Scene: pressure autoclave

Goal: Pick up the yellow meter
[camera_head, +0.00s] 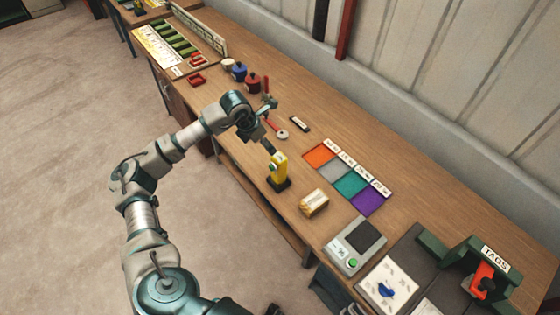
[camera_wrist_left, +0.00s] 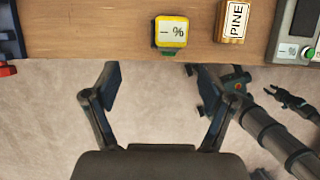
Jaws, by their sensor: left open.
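The yellow meter (camera_head: 280,166) stands upright on a dark base near the front edge of the wooden bench. In the left wrist view the meter (camera_wrist_left: 171,31) shows a pale face with a "%" mark, ahead of the fingers. My left gripper (camera_head: 268,125) is open and empty, just beyond the meter's upper left in the head view. In the left wrist view the left gripper (camera_wrist_left: 160,80) has its two fingers spread wide, with the meter apart from them. My right gripper (camera_wrist_left: 291,98) is small at the right of that view; its jaw state is unclear.
A wooden block marked PINE (camera_wrist_left: 233,20) sits right of the meter. A grey device (camera_head: 355,245) stands farther right. Coloured squares (camera_head: 335,172) lie behind. A red-handled item (camera_head: 272,126) lies near my left gripper. The bench (camera_head: 235,150) is bare left of the meter.

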